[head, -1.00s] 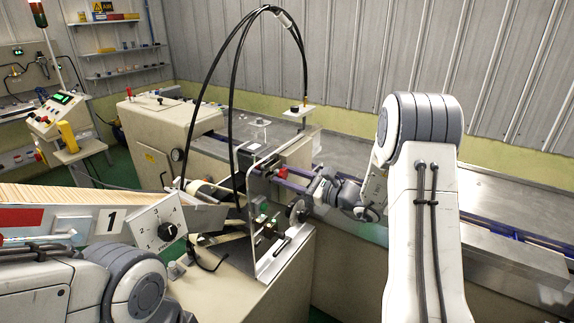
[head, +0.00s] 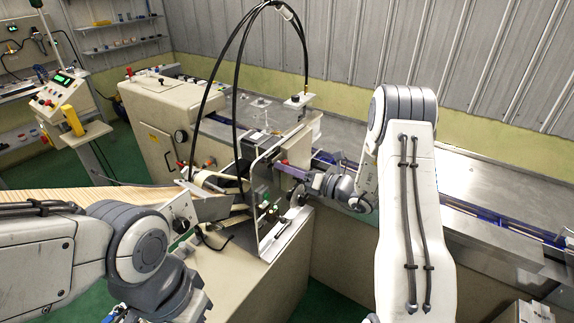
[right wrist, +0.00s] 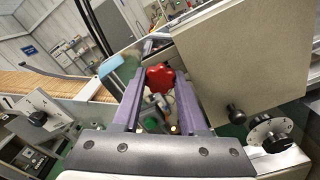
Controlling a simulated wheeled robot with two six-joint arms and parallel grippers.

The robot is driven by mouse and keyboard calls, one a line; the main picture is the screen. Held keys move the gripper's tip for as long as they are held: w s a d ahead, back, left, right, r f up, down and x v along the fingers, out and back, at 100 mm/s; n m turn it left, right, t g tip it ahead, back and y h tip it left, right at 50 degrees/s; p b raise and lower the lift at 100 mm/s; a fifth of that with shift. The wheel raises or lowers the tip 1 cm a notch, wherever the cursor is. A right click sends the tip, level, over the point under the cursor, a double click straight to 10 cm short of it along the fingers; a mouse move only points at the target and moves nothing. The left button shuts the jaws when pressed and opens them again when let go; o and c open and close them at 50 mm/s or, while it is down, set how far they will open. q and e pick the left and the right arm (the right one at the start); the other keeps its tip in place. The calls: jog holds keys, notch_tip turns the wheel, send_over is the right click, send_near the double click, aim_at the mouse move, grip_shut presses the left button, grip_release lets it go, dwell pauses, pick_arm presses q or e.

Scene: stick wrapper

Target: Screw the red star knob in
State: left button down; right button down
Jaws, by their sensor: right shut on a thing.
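The red star knob (right wrist: 159,79) shows in the right wrist view between the two purple fingers of my right gripper (right wrist: 159,84). The gripper is shut on the knob, in front of a metal plate. In the head view my right gripper (head: 287,168) reaches from the right to the plate of the wrapper's middle unit. There the knob is too small or hidden to make out. My left arm lies at the lower left of the head view, and its fingertips cannot be seen.
Black cable loops (head: 236,80) arch above the unit. In the right wrist view a large beige panel (right wrist: 245,60) stands close on the right, above black knobs.

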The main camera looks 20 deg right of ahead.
jog(key=c, duration=0.6)
grip_release()
jog(key=shift+w+d+r+h, duration=0.15)
jog(key=shift+d+r+h, duration=0.1)
jog(key=shift+d+h, duration=0.1)
jog(key=n+b, duration=1.3)
jog(key=b, duration=0.8)
jog(key=n+b, duration=1.4)
jog(key=b, duration=0.7)
jog(key=shift+a+f, duration=0.2)
jog(key=shift+b, duration=0.35)
jog(key=shift+a, duration=0.1)
